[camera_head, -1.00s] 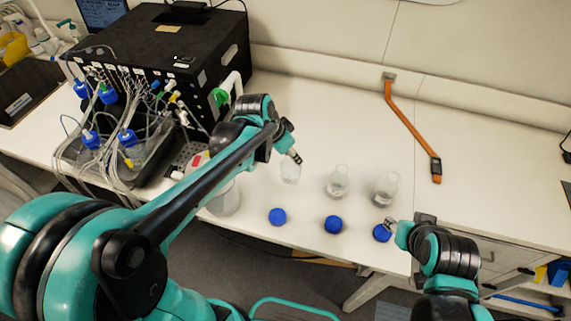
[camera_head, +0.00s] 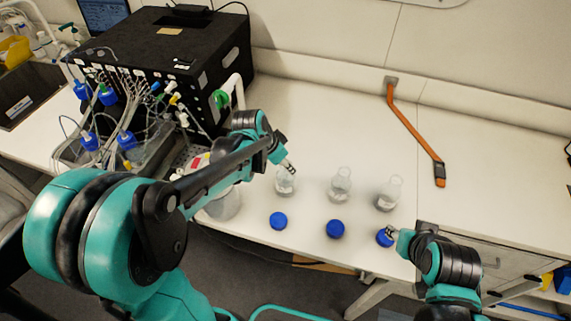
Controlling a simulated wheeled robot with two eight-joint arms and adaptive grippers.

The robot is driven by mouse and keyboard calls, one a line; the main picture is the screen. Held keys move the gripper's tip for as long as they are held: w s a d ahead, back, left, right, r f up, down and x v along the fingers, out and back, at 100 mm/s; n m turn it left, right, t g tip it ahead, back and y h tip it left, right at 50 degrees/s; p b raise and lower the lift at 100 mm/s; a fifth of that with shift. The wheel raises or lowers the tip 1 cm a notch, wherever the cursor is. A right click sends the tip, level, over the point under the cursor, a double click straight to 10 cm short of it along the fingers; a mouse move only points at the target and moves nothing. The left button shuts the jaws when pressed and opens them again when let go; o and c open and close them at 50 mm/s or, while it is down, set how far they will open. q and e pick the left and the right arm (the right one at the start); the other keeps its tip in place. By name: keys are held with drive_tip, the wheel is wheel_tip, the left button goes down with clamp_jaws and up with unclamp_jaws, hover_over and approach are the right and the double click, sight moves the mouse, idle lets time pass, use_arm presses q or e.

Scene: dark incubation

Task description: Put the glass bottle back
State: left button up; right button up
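Three clear glass bottles with a little liquid stand in a row near the table's front: a left one (camera_head: 285,183), a middle one (camera_head: 340,185) and a right one (camera_head: 389,194). My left gripper (camera_head: 290,167) is at the neck of the left bottle and appears shut on it. Whether that bottle's base touches the table is unclear. Blue caps lie in front: left (camera_head: 278,221), middle (camera_head: 335,229) and right (camera_head: 384,238). My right gripper (camera_head: 391,233) is at the right cap; its fingers are too small to read.
A black machine (camera_head: 165,60) with tubes and blue-capped bottles in a tray stands at the left. A white container (camera_head: 222,203) is partly behind my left arm. The white table (camera_head: 480,190) is clear at right.

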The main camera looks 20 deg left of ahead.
use_arm(q)
drive_tip(key=o, duration=0.3)
drive_tip(key=shift+r, duration=0.2)
drive_tip(key=p+v, duration=0.4)
drive_tip(key=v, duration=0.7)
drive_tip(key=s+n+t+y, duration=0.2)
drive_tip(key=s+n, duration=0.5)
drive_tip(key=s, duration=0.6)
drive_tip(key=shift+f+t+y, duration=0.25)
drive_tip(key=shift+t+y, duration=0.15)
drive_tip(key=shift+t, duration=0.2)
drive_tip(key=shift+s+a, duration=0.1)
